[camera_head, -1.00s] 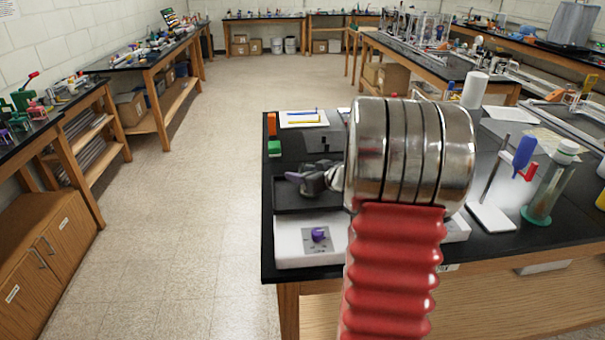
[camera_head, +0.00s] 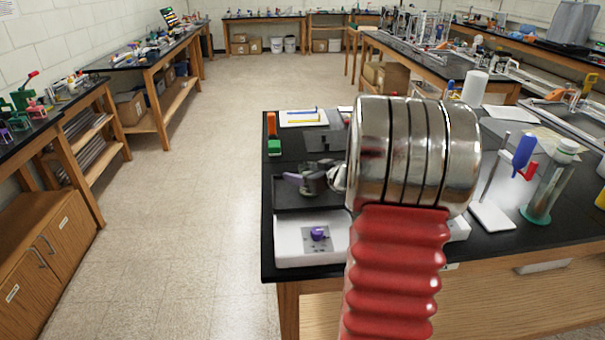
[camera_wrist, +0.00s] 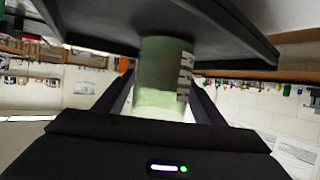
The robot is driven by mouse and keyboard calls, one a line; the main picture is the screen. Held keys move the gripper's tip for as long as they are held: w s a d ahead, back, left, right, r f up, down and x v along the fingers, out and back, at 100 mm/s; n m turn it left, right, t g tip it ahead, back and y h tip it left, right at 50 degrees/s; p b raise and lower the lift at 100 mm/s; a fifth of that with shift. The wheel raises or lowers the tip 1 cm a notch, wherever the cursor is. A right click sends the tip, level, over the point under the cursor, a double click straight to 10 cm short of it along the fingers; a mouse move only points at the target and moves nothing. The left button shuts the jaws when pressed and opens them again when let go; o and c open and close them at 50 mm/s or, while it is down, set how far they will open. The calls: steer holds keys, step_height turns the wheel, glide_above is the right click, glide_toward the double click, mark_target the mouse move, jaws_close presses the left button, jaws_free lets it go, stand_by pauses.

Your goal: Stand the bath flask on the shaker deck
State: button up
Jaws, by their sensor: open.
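The bath flask (camera_wrist: 162,72) is a pale green cylinder with white label marks in the wrist view. It sits between the fingers of my gripper (camera_wrist: 161,88), which is open around it. The flask's end meets the flat black shaker deck (camera_wrist: 232,52), which fills the top of this inverted-looking view. In the head view, the black deck (camera_head: 292,202) lies behind the white shaker body (camera_head: 290,246) with its purple knob. My gripper (camera_head: 308,182) is over the deck there. The flask is not clearly seen in the head view, and my arm hides part of the shaker.
A green-and-orange item (camera_head: 273,135) and a white sheet with pens (camera_head: 303,118) lie behind the deck. Right of my arm stand a blue-handled stand (camera_head: 492,213) and a tall glass cylinder (camera_head: 550,185). The bench's left edge is close to the shaker.

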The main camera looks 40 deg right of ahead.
steer(key=v, duration=1.1)
steer(key=shift+s, duration=0.1)
stand_by(0.5)
steer(key=w+a+r+m+g+h, duration=0.1)
steer(key=a+r+m+g+h, duration=0.1)
steer(key=a+r+h, duration=0.55)
steer(key=s+a+f+n+g+y, duration=0.1)
steer(key=s+a+f+g+y, duration=0.1)
steer(key=s+a, duration=0.3)
steer(key=s+a+f+n+g+y, duration=0.1)
steer(key=s+a, duration=0.5)
steer(key=a, duration=0.8)
steer(key=s+a+f+g+y, duration=0.2)
steer(key=s+a+f+y, duration=0.2)
steer(key=a, duration=0.6)
steer(key=shift+s+n+g+y, duration=0.4)
steer(key=shift+s+y, duration=0.35)
steer(key=shift+s, duration=0.1)
steer(key=shift+c, duration=0.2)
